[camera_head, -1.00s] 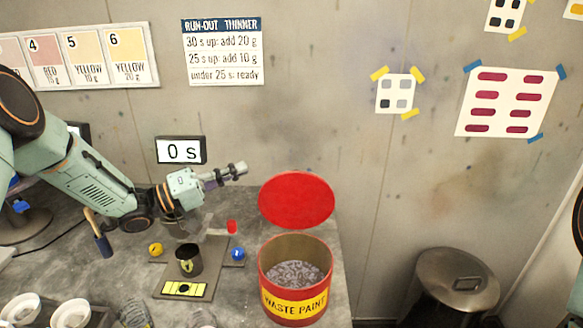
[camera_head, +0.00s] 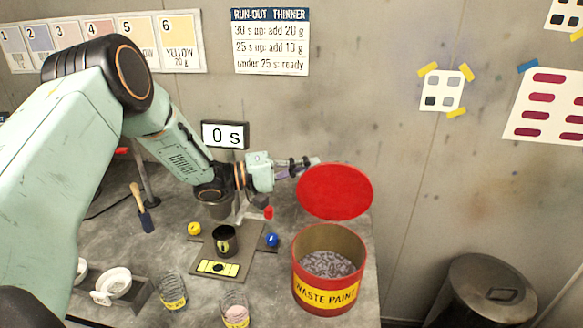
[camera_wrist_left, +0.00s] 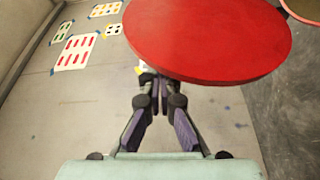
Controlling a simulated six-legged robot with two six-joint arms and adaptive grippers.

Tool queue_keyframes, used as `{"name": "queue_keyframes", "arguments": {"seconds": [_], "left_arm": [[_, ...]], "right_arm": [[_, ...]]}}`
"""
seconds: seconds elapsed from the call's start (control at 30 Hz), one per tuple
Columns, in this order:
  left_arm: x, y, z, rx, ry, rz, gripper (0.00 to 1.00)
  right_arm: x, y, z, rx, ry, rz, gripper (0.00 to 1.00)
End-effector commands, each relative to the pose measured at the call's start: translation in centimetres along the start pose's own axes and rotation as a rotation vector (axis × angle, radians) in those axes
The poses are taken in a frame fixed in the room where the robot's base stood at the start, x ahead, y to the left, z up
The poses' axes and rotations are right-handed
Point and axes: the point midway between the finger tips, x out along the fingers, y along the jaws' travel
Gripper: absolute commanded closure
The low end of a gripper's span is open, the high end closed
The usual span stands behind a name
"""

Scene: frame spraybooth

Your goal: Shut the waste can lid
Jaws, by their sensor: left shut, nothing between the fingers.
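The waste can (camera_head: 328,292) is a red drum with a yellow WASTE PAINT label, standing at the right end of the bench, open, with grey contents showing. Its red round lid (camera_head: 335,191) stands raised at the can's back edge. My left gripper (camera_head: 311,162) is at the lid's upper left edge, shut and empty. In the left wrist view the lid (camera_wrist_left: 210,35) fills the upper middle, and the left gripper's fingertips (camera_wrist_left: 158,85) reach its near edge, partly behind it; whether they touch it I cannot tell. My right gripper is not in view.
Left of the can stand a dark cup (camera_head: 224,241), a blue ball-like item (camera_head: 272,240), glass jars (camera_head: 235,310) and a white cup (camera_head: 114,284). A timer display (camera_head: 225,135) is behind my arm. A metal bin (camera_head: 490,290) stands right of the bench.

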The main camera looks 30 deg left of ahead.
Motion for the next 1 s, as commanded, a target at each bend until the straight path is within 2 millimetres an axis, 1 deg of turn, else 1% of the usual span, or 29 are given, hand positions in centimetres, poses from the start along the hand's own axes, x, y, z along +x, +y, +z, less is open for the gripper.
{"name": "queue_keyframes", "arguments": {"seconds": [0.03, 0.1, 0.3, 1.0], "left_arm": [[0.9, 0.0, 0.1, 0.001, -0.005, -0.001, 1.00], [1.9, 0.0, 0.1, 0.001, -0.005, -0.002, 1.00], [3.5, 0.0, 0.1, 0.001, -0.006, 0.000, 1.00], [3.9, 0.3, 0.2, 0.007, -0.011, 0.005, 1.00]], "right_arm": [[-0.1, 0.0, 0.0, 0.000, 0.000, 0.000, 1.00], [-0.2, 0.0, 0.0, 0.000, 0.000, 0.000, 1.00], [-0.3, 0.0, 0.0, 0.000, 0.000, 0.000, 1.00], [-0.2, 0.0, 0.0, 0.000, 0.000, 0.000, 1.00]]}}
